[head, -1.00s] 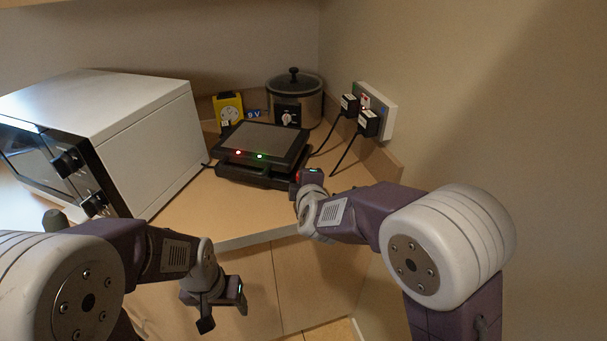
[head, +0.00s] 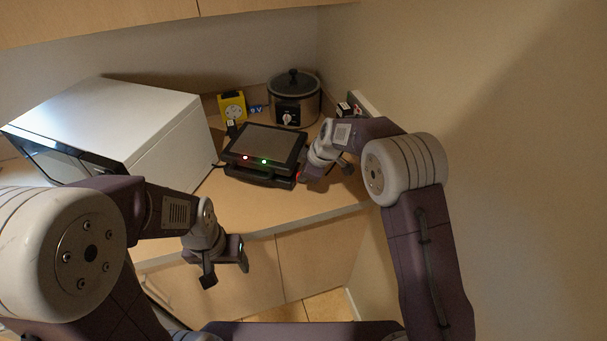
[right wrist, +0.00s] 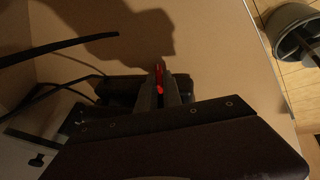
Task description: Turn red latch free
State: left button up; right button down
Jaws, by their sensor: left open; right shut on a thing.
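The red latch (right wrist: 160,80) shows in the right wrist view as a narrow red piece between the fingers of my right gripper (right wrist: 165,95), which is shut on it. The dark press (head: 264,150) with a red and a green light stands on the counter in the head view. My right gripper (head: 303,175) is at the press's right front corner; my wrist hides much of the fingers and latch there. Part of the press's dark edge (right wrist: 115,88) shows behind the fingers in the right wrist view. My left gripper (head: 226,268) is open and empty, low in front of the counter.
A white microwave (head: 125,125) stands left of the press. A slow cooker (head: 294,100) and a yellow device (head: 232,107) stand behind it. Plugs (head: 345,109) and cables are at the right wall. The counter front (head: 250,215) is clear.

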jog(key=g+p, duration=0.2)
jog(key=p, duration=0.1)
jog(key=shift+w+d+r+y+p, duration=0.1)
jog(key=shift+w+r+y+p, duration=0.2)
jog(key=shift+w+y, duration=0.1)
jog(key=shift+f+m+g+p, duration=0.15)
jog(key=shift+m+g+p, duration=0.15)
jog(key=shift+g+p, duration=0.25)
jog(key=shift+f, duration=0.1)
jog(key=c, duration=1.8)
grip_release()
jog(key=b+v, duration=0.1)
jog(key=v, duration=0.8)
jog(key=shift+s+d, duration=0.1)
